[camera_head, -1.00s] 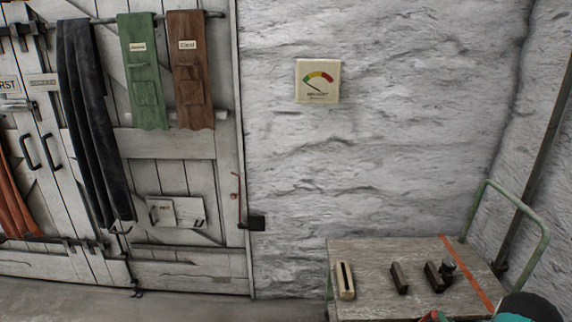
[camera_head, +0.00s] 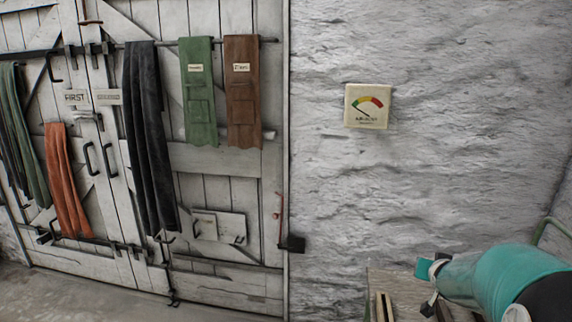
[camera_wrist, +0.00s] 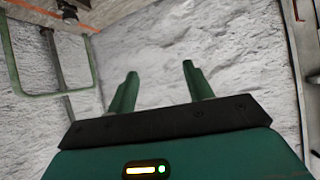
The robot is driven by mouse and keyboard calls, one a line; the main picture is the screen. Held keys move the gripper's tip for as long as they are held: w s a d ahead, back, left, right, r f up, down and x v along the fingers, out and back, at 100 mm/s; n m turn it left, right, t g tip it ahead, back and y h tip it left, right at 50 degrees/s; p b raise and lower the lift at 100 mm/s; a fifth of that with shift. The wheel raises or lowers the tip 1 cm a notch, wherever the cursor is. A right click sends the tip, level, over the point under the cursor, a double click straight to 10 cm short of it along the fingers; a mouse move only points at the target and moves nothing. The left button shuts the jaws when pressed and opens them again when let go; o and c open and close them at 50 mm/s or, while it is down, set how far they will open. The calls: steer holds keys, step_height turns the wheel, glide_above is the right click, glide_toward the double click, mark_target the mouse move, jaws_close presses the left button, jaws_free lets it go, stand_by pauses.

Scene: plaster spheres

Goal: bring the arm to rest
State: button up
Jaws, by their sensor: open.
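My gripper shows in the wrist view (camera_wrist: 160,82), its two green fingers apart and nothing between them. It faces the rough white wall (camera_wrist: 155,45). In the head view my teal arm (camera_head: 505,275) reaches in from the lower right, in front of the cart. The fingertips cannot be made out in the head view.
A wooden-topped cart (camera_head: 385,280) stands at the lower right, partly hidden by my arm, with a green handle rail (camera_head: 552,232). White plank doors (camera_head: 215,160) with hanging cloths are on the left. A gauge sign (camera_head: 367,106) is on the wall. Grey floor (camera_head: 80,295) lies at the lower left.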

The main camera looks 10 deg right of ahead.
steer(key=s+a+r+n+g+y, duration=0.1)
steer(key=s+a+r, duration=0.2)
steer(key=s+a, duration=0.35)
steer(key=s+a+r+n+g+y, duration=0.1)
steer(key=s+a+r+n, duration=0.2)
steer(key=a, duration=0.7)
steer(key=s+a+n+g+y, duration=0.2)
steer(key=s+a+y, duration=0.1)
steer(key=s+a, duration=0.9)
steer(key=s, duration=0.3)
steer(key=shift+s, duration=0.35)
steer(key=shift+d, duration=0.1)
steer(key=c, duration=0.3)
steer(key=shift+a, duration=0.25)
